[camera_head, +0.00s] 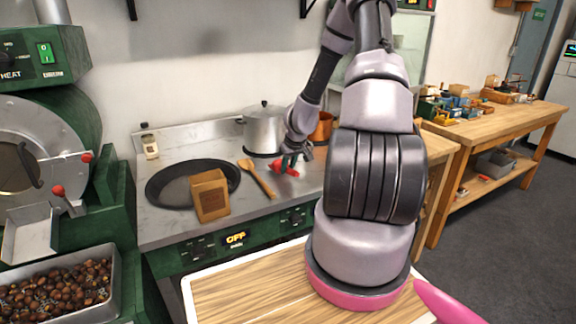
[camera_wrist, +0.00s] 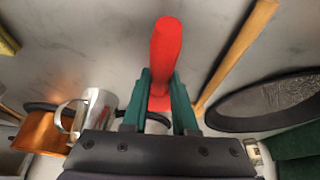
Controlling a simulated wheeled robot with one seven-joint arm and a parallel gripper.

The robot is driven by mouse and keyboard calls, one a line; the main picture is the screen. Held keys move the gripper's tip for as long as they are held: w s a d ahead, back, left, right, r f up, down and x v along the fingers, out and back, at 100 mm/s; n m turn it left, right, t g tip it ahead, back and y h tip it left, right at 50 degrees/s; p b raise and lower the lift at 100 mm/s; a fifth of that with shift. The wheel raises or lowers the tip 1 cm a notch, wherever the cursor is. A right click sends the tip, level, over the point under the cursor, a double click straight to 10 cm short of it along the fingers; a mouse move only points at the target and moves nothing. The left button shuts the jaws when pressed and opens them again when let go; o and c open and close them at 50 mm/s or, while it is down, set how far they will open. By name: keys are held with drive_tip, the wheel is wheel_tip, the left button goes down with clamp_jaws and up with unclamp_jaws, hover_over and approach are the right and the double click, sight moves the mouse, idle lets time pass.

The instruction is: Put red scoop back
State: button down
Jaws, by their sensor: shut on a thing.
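The red scoop (camera_head: 286,168) is at my gripper (camera_head: 292,158), over the steel top of the stove counter, right of a wooden spatula. In the wrist view the red scoop (camera_wrist: 165,52) stands out from between the two green fingers of my gripper (camera_wrist: 160,88), which are shut on it. Its far end is hidden behind the gripper. I cannot tell whether the scoop touches the counter.
A steel pot (camera_head: 264,130) and a copper pot (camera_head: 322,127) stand behind. A tray of chestnuts (camera_head: 60,290) is at lower left.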

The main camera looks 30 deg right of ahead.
drive_tip(key=shift+f, duration=0.4)
drive_tip(key=c, duration=0.6)
unclamp_jaws()
